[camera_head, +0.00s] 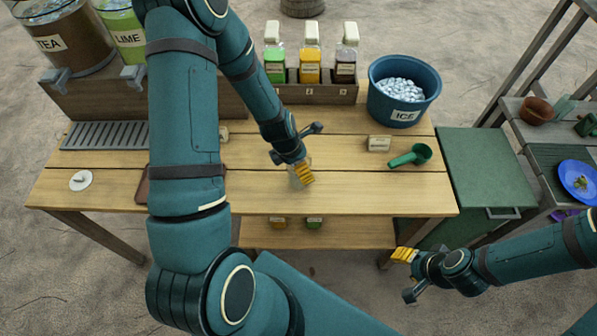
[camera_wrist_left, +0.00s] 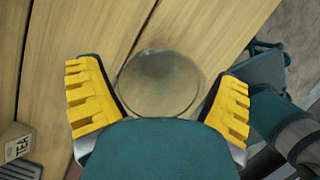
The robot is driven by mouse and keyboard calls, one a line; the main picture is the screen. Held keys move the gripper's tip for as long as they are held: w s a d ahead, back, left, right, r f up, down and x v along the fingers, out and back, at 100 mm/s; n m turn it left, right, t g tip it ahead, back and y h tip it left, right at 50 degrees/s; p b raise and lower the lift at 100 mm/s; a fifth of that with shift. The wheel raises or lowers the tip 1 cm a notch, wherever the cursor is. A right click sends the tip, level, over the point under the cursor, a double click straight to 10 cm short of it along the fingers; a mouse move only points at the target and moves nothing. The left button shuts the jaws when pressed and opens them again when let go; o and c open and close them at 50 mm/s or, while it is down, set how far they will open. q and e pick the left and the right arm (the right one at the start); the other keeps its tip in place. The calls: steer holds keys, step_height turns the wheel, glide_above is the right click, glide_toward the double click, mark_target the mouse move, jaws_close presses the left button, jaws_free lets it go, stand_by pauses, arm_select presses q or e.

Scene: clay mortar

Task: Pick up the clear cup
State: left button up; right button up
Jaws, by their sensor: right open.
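The clear cup (camera_wrist_left: 158,82) shows in the left wrist view as a round, see-through outline between the two yellow fingers of my left gripper (camera_wrist_left: 160,92). In the head view the cup (camera_head: 296,182) is a faint clear shape on the wooden table, partly hidden by my left gripper (camera_head: 302,173). My right gripper (camera_head: 404,257) is open and empty, off the table's front right corner and far from the cup.
The wooden table (camera_head: 370,195) is clear right of the cup. A green scoop (camera_head: 412,156), a small label block (camera_head: 379,143) and a blue ice bucket (camera_head: 372,92) stand right. A bottle rack (camera_head: 330,94) is behind. A white disc (camera_head: 81,180) lies left.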

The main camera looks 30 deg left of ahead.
arm_select(q)
steer(key=c, duration=0.5)
steer(key=shift+r, duration=0.1)
step_height(320, 180, up, 10)
steer(key=p, duration=0.3)
steer(key=d+m+g, duration=0.2)
steer(key=d+m, duration=0.1)
steer(key=m, duration=0.6)
steer(key=d+m+g+y+b, duration=0.1)
steer(key=d+m+g, duration=0.1)
steer(key=m, duration=0.8)
steer(key=d+m+g+y+b, duration=0.1)
steer(key=d+m, duration=0.3)
steer(key=m, duration=0.5)
steer(key=shift+s+d+f+m+g, duration=0.1)
steer(key=shift+s+f+m+g, duration=0.25)
steer(key=shift+g, duration=0.25)
